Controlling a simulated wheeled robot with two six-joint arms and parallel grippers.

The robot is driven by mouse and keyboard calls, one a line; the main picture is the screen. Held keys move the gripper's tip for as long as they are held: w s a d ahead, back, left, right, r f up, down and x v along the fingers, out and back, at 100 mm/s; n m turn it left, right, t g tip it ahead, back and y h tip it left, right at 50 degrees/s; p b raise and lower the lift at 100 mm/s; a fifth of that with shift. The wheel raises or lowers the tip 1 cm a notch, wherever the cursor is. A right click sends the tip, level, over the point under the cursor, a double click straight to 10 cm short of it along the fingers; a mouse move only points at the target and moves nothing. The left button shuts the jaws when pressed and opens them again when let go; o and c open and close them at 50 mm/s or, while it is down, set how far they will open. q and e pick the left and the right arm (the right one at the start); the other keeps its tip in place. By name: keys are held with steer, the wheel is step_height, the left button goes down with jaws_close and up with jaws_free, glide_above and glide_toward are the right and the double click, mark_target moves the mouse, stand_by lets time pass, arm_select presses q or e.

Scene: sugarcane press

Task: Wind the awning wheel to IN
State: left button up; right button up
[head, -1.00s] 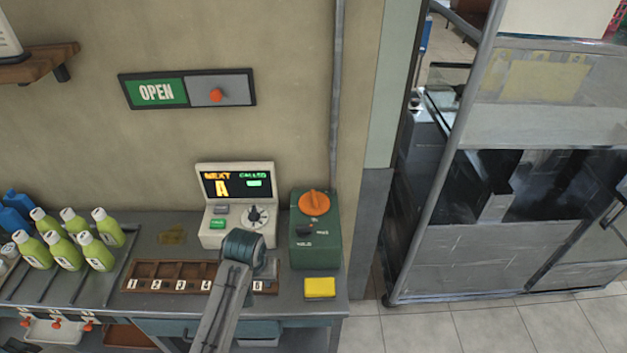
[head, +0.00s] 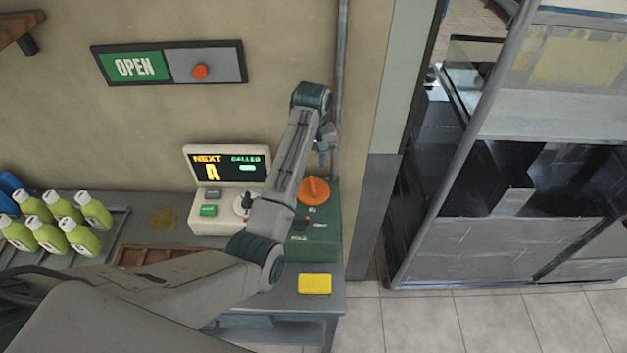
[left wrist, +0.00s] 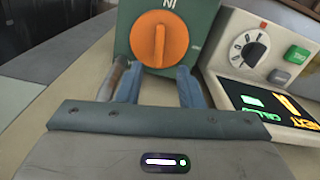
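The awning wheel is an orange knob (head: 314,190) with a raised ridge, on top of a green box (head: 325,245) at the right end of the counter. In the left wrist view the wheel (left wrist: 160,40) is large and its ridge runs straight up the picture. The box's IN lettering shows upside down above it. My left gripper (head: 323,150) hangs above and behind the wheel, pointing down. In the left wrist view its two fingers (left wrist: 160,84) are apart with nothing between them, in front of the wheel. My right gripper is not in view.
A display console (head: 226,180) stands left of the box, partly behind my arm. A yellow sponge-like block (head: 314,284) lies in front of the box. Green bottles (head: 80,236) stand at the left. A grey pipe (head: 341,80) runs up the wall close to my gripper.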

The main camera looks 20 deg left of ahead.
mark_target(313, 183)
arm_select(q)
steer(key=shift+f+p, duration=0.85)
steer(key=shift+f, duration=0.05)
steer(key=f, duration=0.2)
steer(key=f+p, duration=0.1)
steer(key=f, duration=0.2)
steer(key=shift+w+f+p, duration=0.25)
steer(key=shift+f+p, duration=0.1)
steer(key=shift+f, duration=0.05)
steer(key=shift+s+f, duration=0.1)
steer(key=shift+f, duration=0.45)
jaws_close()
